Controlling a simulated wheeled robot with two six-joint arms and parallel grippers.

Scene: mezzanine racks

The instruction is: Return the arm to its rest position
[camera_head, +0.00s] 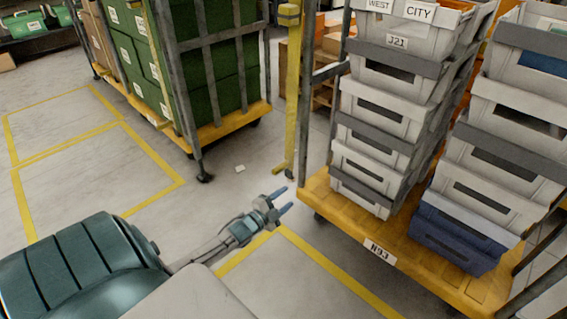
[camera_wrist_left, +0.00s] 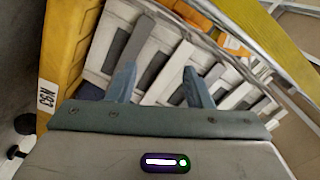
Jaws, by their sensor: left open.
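My left gripper (camera_head: 283,200) is in the middle of the head view, above the grey floor and left of the yellow cart base marked N93 (camera_head: 380,254). Its two blue-grey fingers are apart with nothing between them. In the left wrist view the open fingers (camera_wrist_left: 160,85) point towards the stacked grey crates (camera_wrist_left: 140,50), with a gap that shows crates behind. The left forearm reaches out from the lower left of the head view. My right gripper is in neither view.
Stacks of grey crates (camera_head: 384,102) and a blue crate (camera_head: 460,230) stand on the cart at right. A yellow post (camera_head: 292,90) rises beyond the gripper. A caged cart with green crates (camera_head: 213,95) stands at the back. Yellow-lined floor (camera_head: 85,180) at left is clear.

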